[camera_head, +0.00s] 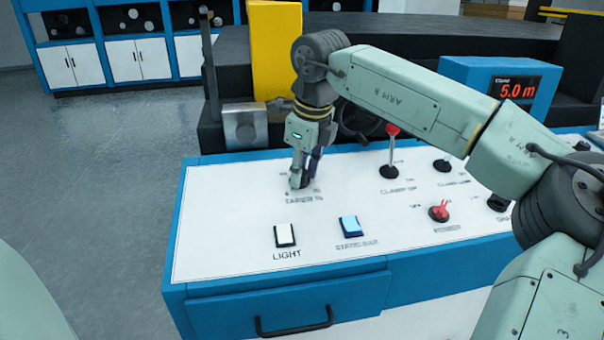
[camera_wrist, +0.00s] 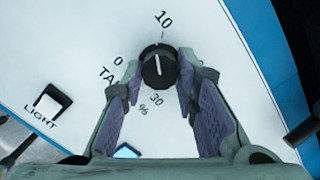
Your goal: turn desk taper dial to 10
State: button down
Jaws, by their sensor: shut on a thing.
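The black taper dial (camera_wrist: 158,68) sits on the white desk top, with a white line on its face. That line points up the wrist picture, roughly toward the printed 10 (camera_wrist: 164,18), though its exact alignment is hard to tell. The 0 (camera_wrist: 118,61) is at the dial's left and a 30 (camera_wrist: 157,98) is below it. My gripper (camera_wrist: 158,72) has a finger on each side of the dial and is shut on it. In the head view, my gripper (camera_head: 301,180) points down at the taper label (camera_head: 304,198) and mostly hides the dial.
The light switch (camera_head: 285,235) and blue static bar switch (camera_head: 352,227) lie in front of the dial. A yellow post (camera_head: 275,55) stands behind. A display (camera_head: 516,88) reads 5.0 m.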

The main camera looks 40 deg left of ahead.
jog(key=shift+m+b, duration=0.4)
jog(key=shift+m, duration=0.8)
jog(key=c, duration=1.2)
grip_release()
jog(key=shift+c, duration=0.2)
jog(key=v, duration=1.2)
jog(key=shift+s+f, duration=0.1)
jog(key=shift+s, duration=0.15)
